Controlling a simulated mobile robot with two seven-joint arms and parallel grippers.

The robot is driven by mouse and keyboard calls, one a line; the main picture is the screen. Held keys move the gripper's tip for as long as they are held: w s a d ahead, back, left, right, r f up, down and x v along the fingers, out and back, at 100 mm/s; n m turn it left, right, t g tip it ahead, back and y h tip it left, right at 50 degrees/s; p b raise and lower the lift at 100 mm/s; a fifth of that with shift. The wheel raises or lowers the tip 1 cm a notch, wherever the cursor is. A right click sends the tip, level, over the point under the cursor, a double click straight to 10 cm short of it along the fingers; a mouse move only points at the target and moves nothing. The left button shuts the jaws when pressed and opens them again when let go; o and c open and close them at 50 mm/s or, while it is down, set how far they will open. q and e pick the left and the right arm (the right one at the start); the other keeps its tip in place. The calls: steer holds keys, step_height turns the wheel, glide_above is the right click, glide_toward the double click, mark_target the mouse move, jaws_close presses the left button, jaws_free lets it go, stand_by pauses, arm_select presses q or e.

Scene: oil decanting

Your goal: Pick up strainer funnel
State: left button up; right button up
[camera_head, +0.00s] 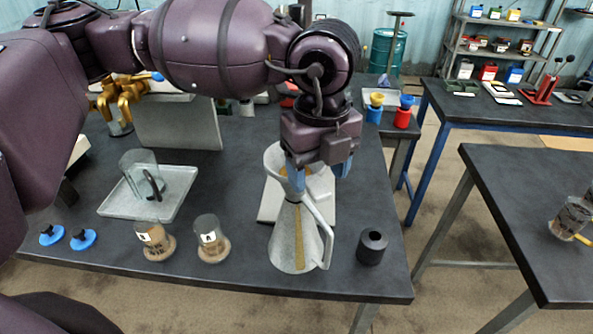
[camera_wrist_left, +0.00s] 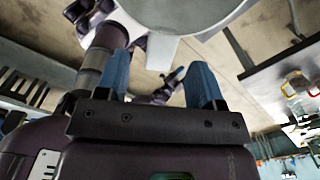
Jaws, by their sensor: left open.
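The strainer funnel (camera_head: 273,166) is pale and sits in the mouth of a grey conical jug (camera_head: 291,250) with a side handle, at the table's front. My left gripper (camera_head: 318,174) is above the jug at the funnel's right side, pointing down, its blue fingers apart. The gripper hides part of the funnel. In the left wrist view a pale funnel (camera_wrist_left: 185,12) fills the top, and its tab reaches between the open fingers; I cannot tell if they touch. Behind them a small blue-tipped purple part, seemingly my right gripper (camera_wrist_left: 168,88), is too small to read.
A black cylinder (camera_head: 372,247) stands right of the jug. Jars B (camera_head: 155,241) and A (camera_head: 211,239) stand left. A tray (camera_head: 120,204) holds a clear beaker (camera_head: 139,166). A pale flat block (camera_head: 270,206) lies behind the jug. Blue knobs (camera_head: 83,239) lie front left.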

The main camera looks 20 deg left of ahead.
mark_target(316, 185)
arm_select(q)
steer(key=shift+f, duration=0.85)
step_height(316, 185, down, 3)
steer(key=shift+f+p, duration=0.15)
steer(key=shift+p, duration=0.5)
steer(key=shift+f, duration=0.55)
steer(key=shift+c, duration=1.8)
steer(key=c, duration=0.6)
steer(key=shift+c, duration=0.2)
arm_select(e)
steer(key=shift+r, duration=0.65)
arm_select(q)
steer(key=shift+r, duration=0.1)
arm_select(e)
steer(key=shift+w, duration=0.1)
